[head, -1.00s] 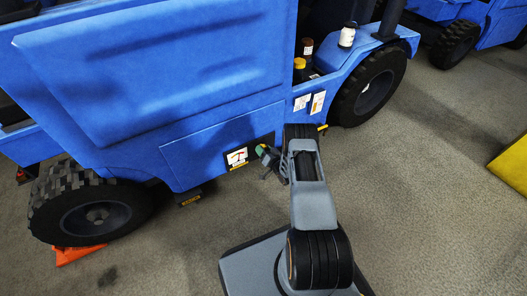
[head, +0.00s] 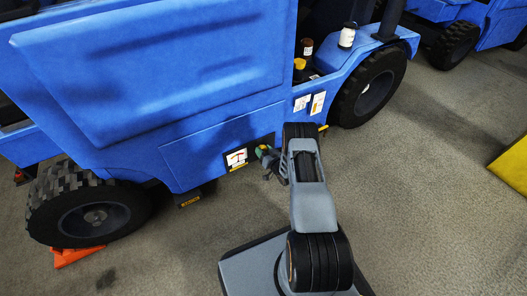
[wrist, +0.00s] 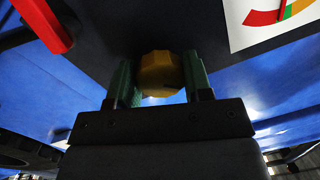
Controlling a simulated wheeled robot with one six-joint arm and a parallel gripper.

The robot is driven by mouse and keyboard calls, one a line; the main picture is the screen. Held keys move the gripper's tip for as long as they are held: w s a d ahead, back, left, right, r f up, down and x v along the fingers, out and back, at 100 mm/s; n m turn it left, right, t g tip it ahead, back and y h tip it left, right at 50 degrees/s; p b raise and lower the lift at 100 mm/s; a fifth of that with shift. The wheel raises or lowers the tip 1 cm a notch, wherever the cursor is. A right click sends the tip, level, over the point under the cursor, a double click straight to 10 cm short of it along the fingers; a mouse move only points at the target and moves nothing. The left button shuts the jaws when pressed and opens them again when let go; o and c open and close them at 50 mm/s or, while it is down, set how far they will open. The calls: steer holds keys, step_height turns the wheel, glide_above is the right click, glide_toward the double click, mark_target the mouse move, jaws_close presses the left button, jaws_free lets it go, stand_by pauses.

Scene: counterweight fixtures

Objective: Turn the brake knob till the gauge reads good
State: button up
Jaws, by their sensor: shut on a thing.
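The brake knob (wrist: 161,74) is a yellow faceted knob on a dark panel, seen in the wrist view between my two green fingers. My gripper (wrist: 162,80) is shut on it; in the head view my gripper (head: 265,151) is at the vehicle's lower side panel, and the knob is mostly hidden there. The gauge (wrist: 263,22) is a white plate with red, orange and green arc parts, cut off by the top right of the wrist view. In the head view the gauge (head: 237,158) sits just left of my gripper. Its reading is too small to tell.
The blue vehicle (head: 150,80) fills the left, with a front wheel (head: 90,215) and an orange chock (head: 75,256). Bottles (head: 347,36) stand on its ledge. A red part (wrist: 40,22) is near the wrist view's top left. Floor at right is clear up to a yellow block (head: 512,165).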

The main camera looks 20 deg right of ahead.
steer(key=o, duration=0.9)
steer(key=shift+s, duration=0.1)
steer(key=p+v, duration=0.4)
steer(key=v, duration=0.9)
steer(key=shift+s+p, duration=0.3)
steer(key=shift+s, duration=0.05)
steer(key=shift+w, duration=0.1)
